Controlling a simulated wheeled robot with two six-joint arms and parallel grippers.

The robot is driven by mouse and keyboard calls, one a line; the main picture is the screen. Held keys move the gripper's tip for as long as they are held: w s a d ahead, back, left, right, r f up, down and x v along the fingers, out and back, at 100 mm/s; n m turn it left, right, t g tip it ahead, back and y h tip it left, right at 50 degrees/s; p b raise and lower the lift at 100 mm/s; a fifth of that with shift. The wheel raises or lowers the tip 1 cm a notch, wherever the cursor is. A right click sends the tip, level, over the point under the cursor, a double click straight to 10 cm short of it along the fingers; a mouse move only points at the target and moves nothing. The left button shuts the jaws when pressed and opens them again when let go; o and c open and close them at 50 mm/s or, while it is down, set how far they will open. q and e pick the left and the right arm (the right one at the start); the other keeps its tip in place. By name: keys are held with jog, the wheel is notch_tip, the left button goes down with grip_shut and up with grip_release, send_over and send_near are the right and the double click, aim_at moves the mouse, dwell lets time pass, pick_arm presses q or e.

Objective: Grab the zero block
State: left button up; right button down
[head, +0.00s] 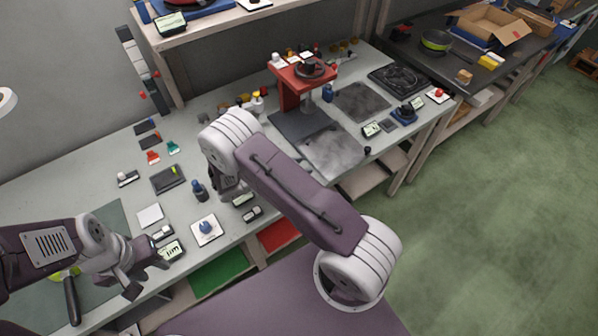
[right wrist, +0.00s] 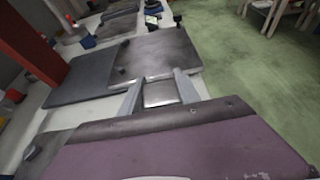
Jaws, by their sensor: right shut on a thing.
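The zero block (right wrist: 161,93) is a small shiny grey block between the two fingers of my right gripper (right wrist: 159,80) in the right wrist view. The fingers are shut on its sides. In the head view my right arm covers the block, and only dark parts of the right gripper (head: 224,180) show below the white wrist, over the bench. My left gripper (head: 146,275) is at the lower left of the head view, above the bench's front edge. Its fingers are apart and I see nothing between them.
The red stand (head: 290,90) with a dark base is beyond my right arm. A grey stone plate (head: 333,150) lies right of it and shows ahead in the right wrist view (right wrist: 155,55). A white pad with a blue knob (head: 206,229) and a pan handle (head: 72,300) are nearer.

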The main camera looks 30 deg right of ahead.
jog(key=s+d+r, duration=0.3)
jog(key=s+r, duration=0.4)
jog(key=s, duration=0.4)
jog(key=shift+d+r, duration=0.3)
jog(key=shift+r, duration=0.05)
